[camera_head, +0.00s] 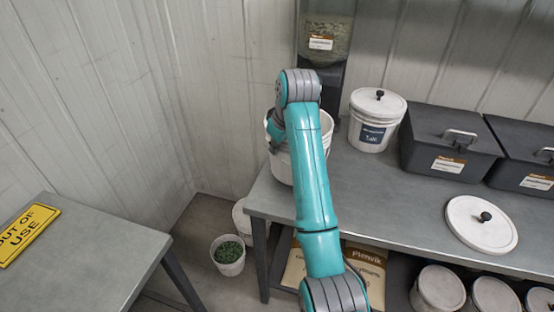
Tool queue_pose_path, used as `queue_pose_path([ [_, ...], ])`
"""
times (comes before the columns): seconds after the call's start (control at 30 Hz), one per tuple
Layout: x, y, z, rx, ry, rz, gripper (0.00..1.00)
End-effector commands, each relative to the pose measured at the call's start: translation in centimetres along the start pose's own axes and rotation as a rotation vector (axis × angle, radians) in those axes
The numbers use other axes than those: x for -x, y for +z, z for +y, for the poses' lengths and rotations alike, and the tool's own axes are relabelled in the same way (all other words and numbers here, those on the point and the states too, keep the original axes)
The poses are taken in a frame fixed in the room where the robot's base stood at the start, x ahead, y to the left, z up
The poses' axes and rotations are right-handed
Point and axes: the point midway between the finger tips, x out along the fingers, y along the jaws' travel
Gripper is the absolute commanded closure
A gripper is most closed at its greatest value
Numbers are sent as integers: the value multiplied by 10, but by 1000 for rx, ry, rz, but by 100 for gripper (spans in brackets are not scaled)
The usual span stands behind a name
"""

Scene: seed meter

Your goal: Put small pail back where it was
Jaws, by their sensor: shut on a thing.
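A white pail (282,168) is at the left end of the grey bench, below the seed dispenser, largely hidden behind my arm. My gripper (276,138) is at the pail's rim and shut on it; its fingertips are mostly hidden by my wrist and arm. I cannot tell whether the pail's base touches the bench. The inside of the pail is hidden.
The dispenser (326,50) stands against the wall. A lidded white bucket (375,130), dark bins (447,150) and a loose white lid (481,226) are on the bench (400,205). A pail with green contents (229,262) stands on the floor beside the left table (90,265).

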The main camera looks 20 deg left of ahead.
Motion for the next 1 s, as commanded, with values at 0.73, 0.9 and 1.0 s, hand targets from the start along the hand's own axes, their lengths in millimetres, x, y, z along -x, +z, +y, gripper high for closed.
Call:
queue_pose_path([
  [0.73, -36, 23, -9, 6, 2, 6, 100],
  [0.9, -39, 24, -9, 6, 1, 5, 100],
  [1.0, -40, 25, -10, 5, -1, 2, 74],
])
